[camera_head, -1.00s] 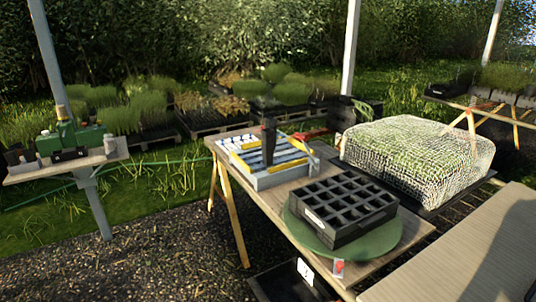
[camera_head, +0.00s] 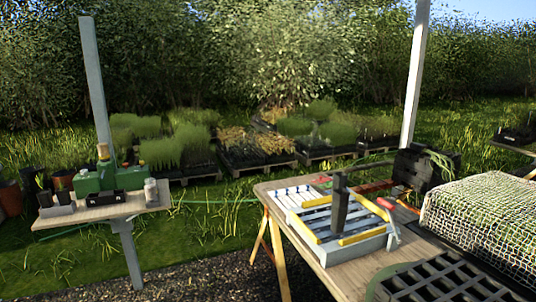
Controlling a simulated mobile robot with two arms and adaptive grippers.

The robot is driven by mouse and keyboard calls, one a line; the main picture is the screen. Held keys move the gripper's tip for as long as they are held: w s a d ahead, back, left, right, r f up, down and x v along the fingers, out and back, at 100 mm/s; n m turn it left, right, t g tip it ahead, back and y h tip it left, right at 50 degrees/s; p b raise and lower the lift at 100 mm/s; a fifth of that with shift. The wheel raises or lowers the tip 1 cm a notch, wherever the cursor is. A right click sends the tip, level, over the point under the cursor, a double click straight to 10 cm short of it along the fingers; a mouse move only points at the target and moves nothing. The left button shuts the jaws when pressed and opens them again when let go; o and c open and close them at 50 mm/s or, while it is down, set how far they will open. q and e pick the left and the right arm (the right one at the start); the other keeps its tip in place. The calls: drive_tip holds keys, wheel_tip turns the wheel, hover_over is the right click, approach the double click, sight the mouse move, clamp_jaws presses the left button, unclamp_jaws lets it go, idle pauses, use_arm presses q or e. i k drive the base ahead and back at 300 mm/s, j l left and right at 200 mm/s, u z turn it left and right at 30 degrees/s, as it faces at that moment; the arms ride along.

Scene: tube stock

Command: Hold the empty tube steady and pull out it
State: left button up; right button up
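Neither of my grippers shows in the head view. I cannot pick out a tube for certain. A grey and white frame (camera_head: 372,246) with yellow bars and pale slats lies on the wooden table (camera_head: 335,283). A dark upright piece (camera_head: 340,208) stands at the frame, with a grey arm beside it; its exact kind is unclear. A black cell tray (camera_head: 440,283) is at the lower right, partly cut off by the picture edge.
A small shelf (camera_head: 100,211) on a post at left holds a green device (camera_head: 95,181) and pots. A mesh-covered block (camera_head: 490,222) stands at right, with a black crate (camera_head: 425,170) behind the table. Gravel and grass lie between shelf and table.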

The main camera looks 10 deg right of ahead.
sight(341, 196)
drive_tip(key=i+j+u, duration=0.15)
drive_tip(key=i, duration=0.55)
drive_tip(key=i+u, duration=0.15)
drive_tip(key=i, duration=0.55)
drive_tip(key=i+z, duration=0.35)
drive_tip(key=i+j+z, duration=0.15)
drive_tip(key=z, duration=0.2)
drive_tip(key=i+j+z, duration=0.2)
drive_tip(key=z, duration=0.15)
